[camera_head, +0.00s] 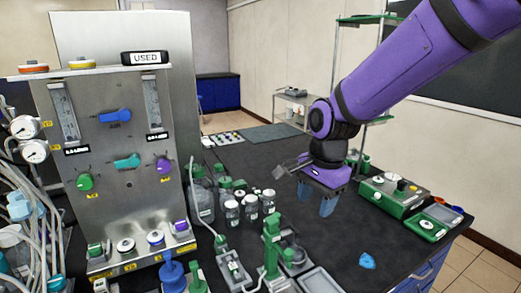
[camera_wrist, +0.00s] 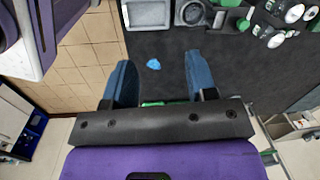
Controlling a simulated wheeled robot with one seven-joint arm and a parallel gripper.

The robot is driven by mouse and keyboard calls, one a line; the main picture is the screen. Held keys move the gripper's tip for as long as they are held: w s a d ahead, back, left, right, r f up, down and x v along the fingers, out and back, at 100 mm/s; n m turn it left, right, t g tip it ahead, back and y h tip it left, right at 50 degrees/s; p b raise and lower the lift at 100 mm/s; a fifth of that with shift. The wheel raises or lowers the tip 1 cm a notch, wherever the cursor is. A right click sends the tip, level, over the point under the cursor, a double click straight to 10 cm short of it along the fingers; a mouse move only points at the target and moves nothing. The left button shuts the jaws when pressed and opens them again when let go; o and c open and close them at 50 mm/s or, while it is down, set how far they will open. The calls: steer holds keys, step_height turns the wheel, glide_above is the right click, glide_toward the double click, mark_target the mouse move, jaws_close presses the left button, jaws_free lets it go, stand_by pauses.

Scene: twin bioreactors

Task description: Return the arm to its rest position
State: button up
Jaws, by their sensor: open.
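My purple arm (camera_head: 405,60) reaches in from the upper right in the head view. My gripper (camera_head: 317,203) hangs over the dark bench top, pointing down, with its blue fingers apart. A small blue object (camera_head: 367,261) lies on the bench near the front edge, apart from the fingers. It also shows in the wrist view (camera_wrist: 153,64), beyond the fingertips.
The steel bioreactor panel (camera_head: 125,130) stands at the left with knobs and gauges. Several capped bottles (camera_head: 250,208) stand left of my gripper. A green-and-white device (camera_head: 395,193) sits to the right. A grey tray (camera_head: 317,282) lies at the front. Bare bench (camera_head: 345,230) lies between them.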

steer(key=s+d+r+n+t, duration=0.2)
steer(key=s+d+r+n, duration=0.3)
steer(key=s+d, duration=0.3)
steer(key=s+d+r+n+t, duration=0.2)
steer(key=s+d+r+n, duration=0.3)
steer(key=s+d+r, duration=0.2)
steer(key=s+d, duration=0.2)
steer(key=shift+s+r+n+t+h, duration=0.3)
steer(key=shift+t+h, duration=0.1)
